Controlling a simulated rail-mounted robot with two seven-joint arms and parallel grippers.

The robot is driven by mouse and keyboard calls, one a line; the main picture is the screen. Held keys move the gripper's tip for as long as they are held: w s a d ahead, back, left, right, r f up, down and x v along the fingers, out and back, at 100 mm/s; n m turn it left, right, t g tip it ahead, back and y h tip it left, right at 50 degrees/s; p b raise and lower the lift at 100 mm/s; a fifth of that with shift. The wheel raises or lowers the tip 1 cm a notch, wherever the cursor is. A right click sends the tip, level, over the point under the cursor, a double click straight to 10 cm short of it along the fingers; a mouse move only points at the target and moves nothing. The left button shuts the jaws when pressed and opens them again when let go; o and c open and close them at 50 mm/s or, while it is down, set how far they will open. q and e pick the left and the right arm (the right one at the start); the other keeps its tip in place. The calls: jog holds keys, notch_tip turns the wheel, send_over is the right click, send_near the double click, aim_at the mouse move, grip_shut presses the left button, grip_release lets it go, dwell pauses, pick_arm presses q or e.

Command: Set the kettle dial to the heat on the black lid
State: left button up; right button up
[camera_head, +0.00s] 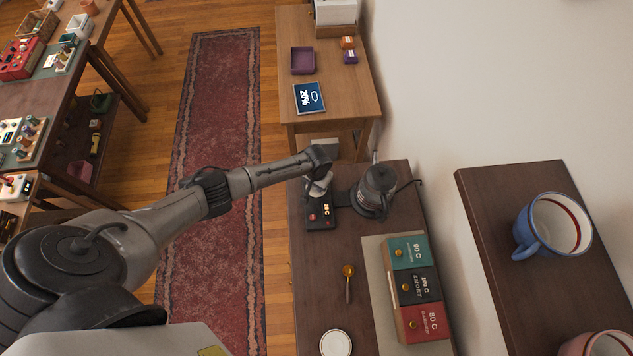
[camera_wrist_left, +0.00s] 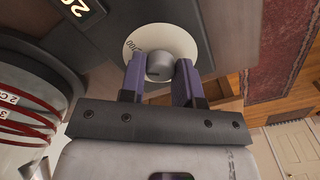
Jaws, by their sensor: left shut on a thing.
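The kettle (camera_head: 375,190) is dark with a glass body and stands on the right part of its dark base (camera_head: 318,219). The base's small lit display (camera_head: 327,209) seems to read 20 C, and the wrist view shows part of that display (camera_wrist_left: 76,7). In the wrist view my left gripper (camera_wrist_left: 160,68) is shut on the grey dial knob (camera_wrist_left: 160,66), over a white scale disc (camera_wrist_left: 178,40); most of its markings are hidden. My left gripper (camera_head: 318,188) is above the base in the head view. The black lid (camera_head: 418,287) reads 100 C. My right gripper is out of view.
The black lid sits between a teal lid (camera_head: 407,250) marked 90 C and a red lid (camera_head: 424,323) marked 80 C. A spoon (camera_head: 348,285) and a white round dish (camera_head: 336,343) lie nearby. A blue mug (camera_head: 535,235) stands on the right shelf.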

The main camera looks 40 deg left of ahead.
pick_arm(q)
jog(key=m, duration=0.4)
jog(key=shift+m, duration=0.4)
dwell(0.4)
jog(key=o, duration=0.9)
jog(key=shift+r+p, duration=0.5)
jog(key=shift+r, duration=6.4)
